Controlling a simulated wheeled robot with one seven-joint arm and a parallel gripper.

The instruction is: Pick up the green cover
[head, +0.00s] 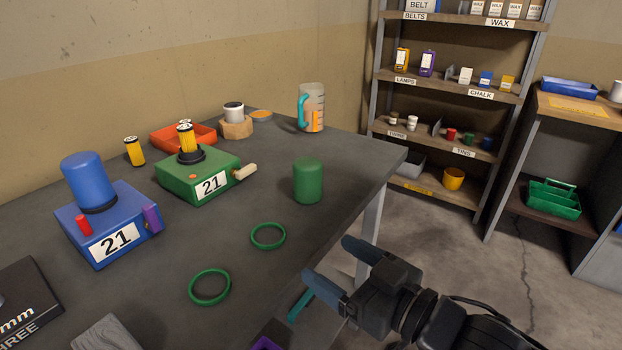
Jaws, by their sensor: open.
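The green cover (308,181) is a plain green cylinder with a rounded top. It stands upright on the dark table, right of the green box (199,177) marked 21. The green box has a yellow cartridge (186,139) standing in a black ring on top and no cover over it. My gripper (332,268) is in the lower right, beyond the table's right edge, with its two blue-grey fingers apart and nothing between them. It is nearer the camera than the green cover and clear of it.
Two green rings (268,236) lie flat near the cover. A blue box (108,223) marked 21 with a blue cover (88,181) stands at left. A measuring jug (311,107), red tray (183,137) and loose yellow cartridge (134,151) are farther back. Shelves (447,75) stand beyond the table.

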